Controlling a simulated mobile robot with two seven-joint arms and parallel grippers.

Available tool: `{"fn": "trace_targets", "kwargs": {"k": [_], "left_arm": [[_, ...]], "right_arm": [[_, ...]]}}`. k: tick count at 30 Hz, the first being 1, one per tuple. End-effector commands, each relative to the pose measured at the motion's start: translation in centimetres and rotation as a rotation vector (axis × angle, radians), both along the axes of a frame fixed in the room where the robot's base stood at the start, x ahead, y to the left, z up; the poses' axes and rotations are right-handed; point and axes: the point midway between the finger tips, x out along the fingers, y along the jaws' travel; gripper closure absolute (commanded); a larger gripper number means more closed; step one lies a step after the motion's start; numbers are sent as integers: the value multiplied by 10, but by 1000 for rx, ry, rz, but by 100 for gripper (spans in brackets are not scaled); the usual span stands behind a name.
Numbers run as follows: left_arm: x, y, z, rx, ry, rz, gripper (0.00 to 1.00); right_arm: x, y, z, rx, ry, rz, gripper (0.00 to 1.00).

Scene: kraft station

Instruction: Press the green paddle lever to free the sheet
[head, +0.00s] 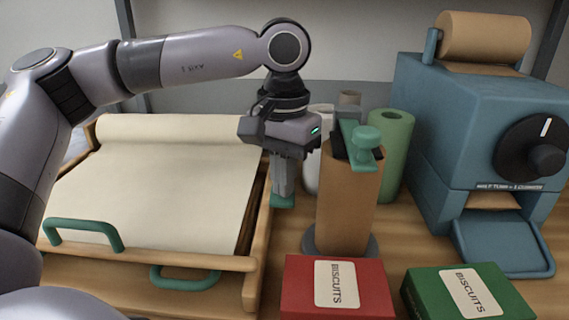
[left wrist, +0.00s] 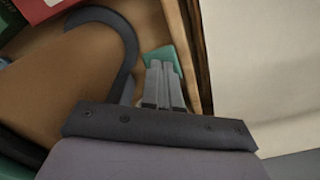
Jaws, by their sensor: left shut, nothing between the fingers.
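The green paddle lever (head: 283,201) is a small teal pad low between the wooden tray and the brown paper roll (head: 347,200). It also shows in the left wrist view (left wrist: 161,57), just past my fingertips. My left gripper (head: 284,190) points straight down with its fingers shut and empty, tips at or just above the paddle; I cannot tell whether they touch. In the left wrist view the shut fingers (left wrist: 161,70) partly cover the paddle. A cream sheet (head: 150,180) lies in the tray, rolled at its far end. My right gripper is not in view.
The wooden tray (head: 200,262) has teal handles. A teal clamp (head: 366,140) tops the brown roll. A green roll (head: 393,150) stands behind. Red (head: 295,290) and green (head: 425,285) biscuit boxes lie in front. A blue machine (head: 440,120) stands at right.

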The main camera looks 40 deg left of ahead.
Motion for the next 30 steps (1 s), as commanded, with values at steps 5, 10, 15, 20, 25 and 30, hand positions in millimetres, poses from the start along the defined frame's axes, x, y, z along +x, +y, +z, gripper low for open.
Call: {"fn": "trace_targets", "kwargs": {"k": [5,10,15,20,25,30], "left_arm": [[0,0,-8,0,2,0,100],[0,0,-13,1,3,0,100],[0,0,-18,0,3,0,100],[-1,0,-23,0,3,-1,100],[-1,0,-28,0,4,-1,100],[-1,0,-27,0,3,0,100]], "right_arm": [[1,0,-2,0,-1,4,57],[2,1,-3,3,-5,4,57],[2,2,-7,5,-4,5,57],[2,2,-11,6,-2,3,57],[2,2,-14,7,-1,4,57],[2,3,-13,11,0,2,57]]}}
